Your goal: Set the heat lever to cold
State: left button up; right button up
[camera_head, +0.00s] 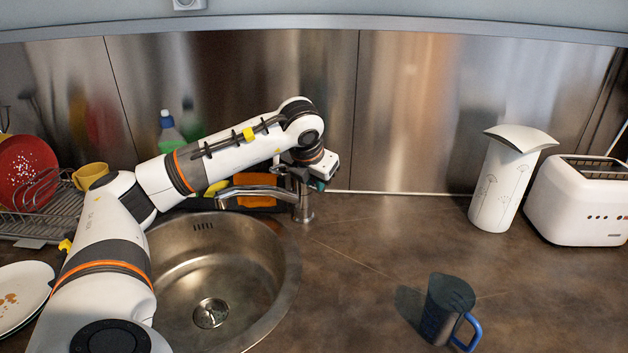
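The metal faucet (303,207) stands behind the round sink, at its right rear edge, with its spout reaching left over the basin. My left arm comes in from the left, and its gripper (318,183) is at the top of the faucet, on its right side. The heat lever is hidden or too small to make out behind the gripper, so I cannot tell its setting or whether the gripper touches it. The fingers are too small and covered to show whether they are open. My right gripper is not in view.
The sink (190,270) is empty. A dish rack (45,215) with a red plate (25,165) and a yellow mug (90,175) is left. A dark jug (445,305), a white canister (498,185) and a toaster (578,200) stand right. The counter between is clear.

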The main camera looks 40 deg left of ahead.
pick_arm(q)
jog(key=v, duration=1.2)
dwell(0.3)
